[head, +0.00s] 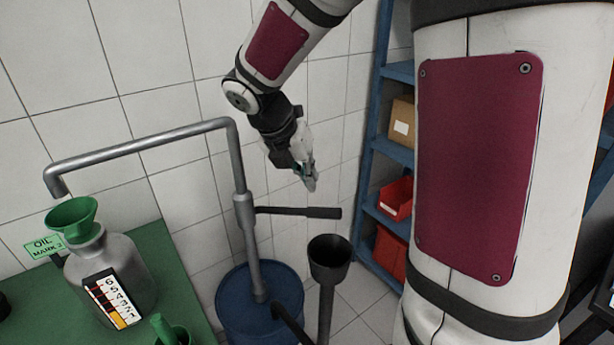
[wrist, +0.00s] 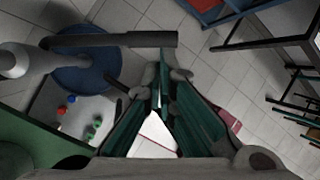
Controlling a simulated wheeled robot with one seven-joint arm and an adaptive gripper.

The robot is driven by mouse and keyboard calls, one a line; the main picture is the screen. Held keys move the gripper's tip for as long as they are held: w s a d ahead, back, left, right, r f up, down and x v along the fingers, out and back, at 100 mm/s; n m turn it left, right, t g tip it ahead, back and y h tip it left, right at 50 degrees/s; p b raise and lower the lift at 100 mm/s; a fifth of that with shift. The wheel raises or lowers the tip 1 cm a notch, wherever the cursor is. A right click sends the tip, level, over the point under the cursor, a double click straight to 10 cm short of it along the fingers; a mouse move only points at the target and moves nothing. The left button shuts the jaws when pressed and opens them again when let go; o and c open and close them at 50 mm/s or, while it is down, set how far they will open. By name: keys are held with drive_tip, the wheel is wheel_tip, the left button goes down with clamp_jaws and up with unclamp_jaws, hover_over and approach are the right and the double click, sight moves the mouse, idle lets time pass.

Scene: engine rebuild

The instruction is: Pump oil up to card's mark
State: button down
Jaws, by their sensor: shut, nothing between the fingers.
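A grey pump (head: 244,205) stands on a blue drum (head: 232,309), its spout bending down over a green funnel (head: 73,217). The funnel sits in a grey jug (head: 127,262) with a numbered scale; a yellow band shows at the scale's bottom. A green card (head: 43,246) beside it reads "OIL MARK" with a digit too small to be sure of. The pump's dark handle (head: 318,213) sticks out to the right, roughly level; it also shows in the wrist view (wrist: 125,40). My gripper (head: 311,184) is shut and empty, above the handle's end, apparently apart from it.
A black funnel on a stand (head: 328,262) is right of the drum. A blue shelf (head: 375,150) with red bins (head: 396,198) and a cardboard box (head: 403,122) stands at the right. The jug's green table (head: 172,275) is at the left.

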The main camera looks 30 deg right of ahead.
sight(327, 209)
drive_tip(key=b+x, duration=0.1)
drive_tip(key=x, duration=0.9)
drive_tip(key=shift+d+f, duration=0.15)
drive_tip(key=shift+f, duration=0.2)
drive_tip(key=shift+w, duration=0.15)
